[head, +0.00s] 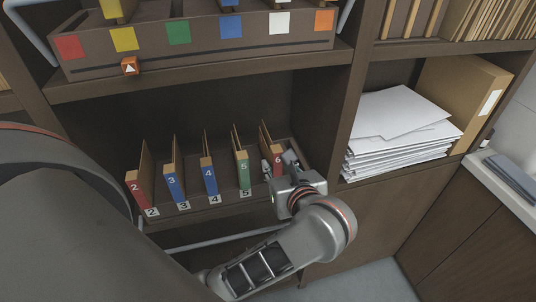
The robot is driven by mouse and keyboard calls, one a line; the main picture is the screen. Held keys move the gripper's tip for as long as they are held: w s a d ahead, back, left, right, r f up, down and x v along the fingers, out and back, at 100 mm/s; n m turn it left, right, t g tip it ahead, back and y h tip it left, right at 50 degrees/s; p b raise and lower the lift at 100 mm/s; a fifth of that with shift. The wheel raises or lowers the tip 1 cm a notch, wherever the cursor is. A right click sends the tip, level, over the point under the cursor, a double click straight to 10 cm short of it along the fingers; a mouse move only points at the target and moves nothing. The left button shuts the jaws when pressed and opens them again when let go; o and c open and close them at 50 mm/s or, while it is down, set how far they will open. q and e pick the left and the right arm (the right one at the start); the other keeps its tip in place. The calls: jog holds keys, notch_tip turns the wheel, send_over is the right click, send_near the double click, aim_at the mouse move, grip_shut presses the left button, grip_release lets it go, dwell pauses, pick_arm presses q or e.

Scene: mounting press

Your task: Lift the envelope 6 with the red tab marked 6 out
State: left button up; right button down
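Envelope 6 (277,161), with a red tab marked 6, stands upright at the right end of a row in a dark rack (215,212) on the lower shelf. My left gripper (279,163) is at its front, one finger on each side of the red tab. Whether the fingers press on it or stand slightly apart is not clear. The gripper and wrist hide the lower part of envelope 6 and its slot label. My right gripper is not in view.
Left of it stand green envelope 5 (243,171), blue envelopes 4 (209,177) and 3 (174,183), and red envelope 2 (137,188). Papers (395,135) lie right, beyond an upright panel.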

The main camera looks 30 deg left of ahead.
aim_at(268, 157)
pick_arm(q)
jog(key=x, duration=0.7)
jog(key=shift+a+f, duration=0.15)
jog(key=shift+a, duration=0.05)
jog(key=shift+w, duration=0.1)
grip_shut()
